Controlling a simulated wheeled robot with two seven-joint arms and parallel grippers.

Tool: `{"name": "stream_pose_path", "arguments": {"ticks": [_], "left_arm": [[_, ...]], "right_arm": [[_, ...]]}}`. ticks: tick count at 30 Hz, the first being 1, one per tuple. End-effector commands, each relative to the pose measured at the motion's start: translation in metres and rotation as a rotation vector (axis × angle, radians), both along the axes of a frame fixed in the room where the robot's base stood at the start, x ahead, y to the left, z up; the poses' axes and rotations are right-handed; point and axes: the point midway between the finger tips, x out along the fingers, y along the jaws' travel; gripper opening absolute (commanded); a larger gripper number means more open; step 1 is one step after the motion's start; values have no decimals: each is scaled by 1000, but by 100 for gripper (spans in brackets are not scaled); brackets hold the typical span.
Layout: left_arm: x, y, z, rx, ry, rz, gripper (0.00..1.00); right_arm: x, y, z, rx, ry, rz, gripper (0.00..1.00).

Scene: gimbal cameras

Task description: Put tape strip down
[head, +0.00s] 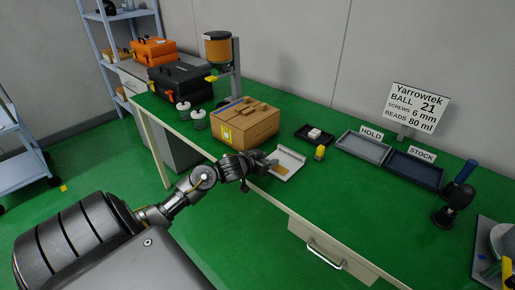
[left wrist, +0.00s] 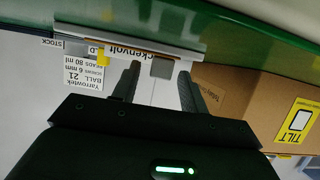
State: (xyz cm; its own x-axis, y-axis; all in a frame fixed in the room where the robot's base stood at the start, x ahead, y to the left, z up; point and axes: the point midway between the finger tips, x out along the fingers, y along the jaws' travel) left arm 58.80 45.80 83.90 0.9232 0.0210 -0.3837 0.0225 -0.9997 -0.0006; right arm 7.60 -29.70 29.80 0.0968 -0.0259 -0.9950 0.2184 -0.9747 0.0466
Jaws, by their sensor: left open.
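My left gripper (head: 266,162) is at the table's front edge, beside a small white tray (head: 292,158) and in front of the cardboard box. In the left wrist view its two fingers (left wrist: 160,85) are open and apart. A small grey square piece (left wrist: 162,68) shows between and beyond the fingers, against the white tray's lettered side (left wrist: 130,35); I cannot tell whether it is the tape strip or whether it touches a finger. A flat tan patch (head: 281,170) lies in the tray in the head view. My right gripper is not in view.
The cardboard box (head: 244,122) stands just behind the gripper. A yellow-capped bottle (head: 320,153) and a small black tray (head: 313,135) are right of the white tray. HOLD (head: 362,147) and STOCK (head: 415,170) trays stand farther right. Green table top is free between them and the front edge.

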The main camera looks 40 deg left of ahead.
Motion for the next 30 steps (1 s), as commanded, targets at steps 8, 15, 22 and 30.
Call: {"name": "stream_pose_path", "arguments": {"ticks": [8, 15, 22, 30], "left_arm": [[-56, -2, 24, 3, 2, -2, 44], [-89, -2, 37, 1, 1, 0, 44], [-98, -3, 41, 1, 0, 0, 44], [-98, -3, 41, 0, 0, 0, 44]], "right_arm": [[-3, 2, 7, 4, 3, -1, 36], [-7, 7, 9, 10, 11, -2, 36], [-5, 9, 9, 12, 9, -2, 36], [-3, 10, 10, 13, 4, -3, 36]]}}
